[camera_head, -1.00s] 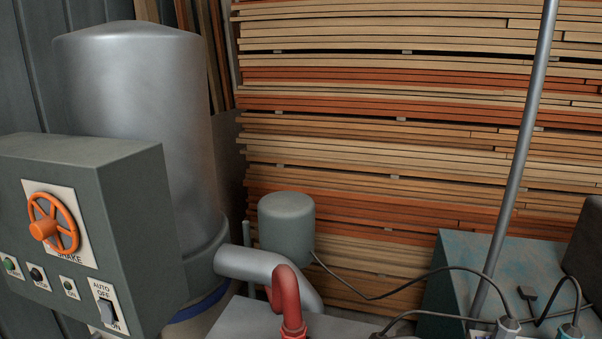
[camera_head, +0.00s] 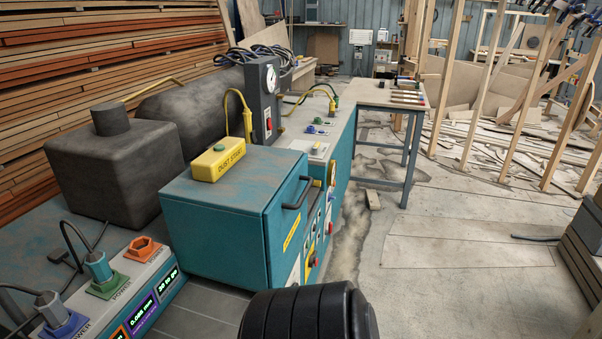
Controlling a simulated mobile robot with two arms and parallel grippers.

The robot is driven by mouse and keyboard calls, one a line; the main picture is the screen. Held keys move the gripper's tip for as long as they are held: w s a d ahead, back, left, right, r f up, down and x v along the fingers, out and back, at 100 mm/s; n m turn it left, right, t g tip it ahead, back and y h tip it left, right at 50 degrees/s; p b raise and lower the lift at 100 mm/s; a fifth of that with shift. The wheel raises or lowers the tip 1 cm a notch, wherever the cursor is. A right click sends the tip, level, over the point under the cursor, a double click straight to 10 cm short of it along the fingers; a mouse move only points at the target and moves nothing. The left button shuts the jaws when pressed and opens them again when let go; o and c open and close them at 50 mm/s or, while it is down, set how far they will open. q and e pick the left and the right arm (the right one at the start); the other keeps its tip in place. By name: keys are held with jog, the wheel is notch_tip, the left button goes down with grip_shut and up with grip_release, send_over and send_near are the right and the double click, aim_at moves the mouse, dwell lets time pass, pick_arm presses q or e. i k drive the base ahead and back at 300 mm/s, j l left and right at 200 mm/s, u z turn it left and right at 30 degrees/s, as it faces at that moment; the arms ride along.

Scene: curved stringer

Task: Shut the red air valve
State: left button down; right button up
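I cannot make out a red air valve in the head view. A dark grey box with a round white pressure gauge (camera_head: 271,78) stands behind the teal cabinet, and a small red switch (camera_head: 268,124) sits below the gauge. A small red part (camera_head: 332,173) shows on the front of the teal bench, too small to identify. A red button (camera_head: 313,261) is on the cabinet's front panel. Neither of my grippers is in view.
A teal cabinet (camera_head: 222,222) with a yellow "DUST START" box (camera_head: 218,163) stands in the middle. A power panel with plugs (camera_head: 125,285) is at lower left. A black ribbed thing (camera_head: 308,315) fills the bottom centre. Open floor (camera_head: 455,255) lies right.

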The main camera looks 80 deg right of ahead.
aim_at(329, 232)
jog(key=z, duration=2.9)
jog(key=i+l, duration=0.25)
jog(key=i, duration=0.2)
jog(key=i+l+z, duration=0.1)
jog(key=i, duration=0.3)
jog(key=i+l, duration=0.3)
jog(key=i, duration=0.15)
jog(key=i+l+z, duration=0.1)
jog(key=i, duration=0.35)
jog(key=i+l+z, duration=0.1)
jog(key=i+l, duration=0.2)
jog(key=i, duration=0.15)
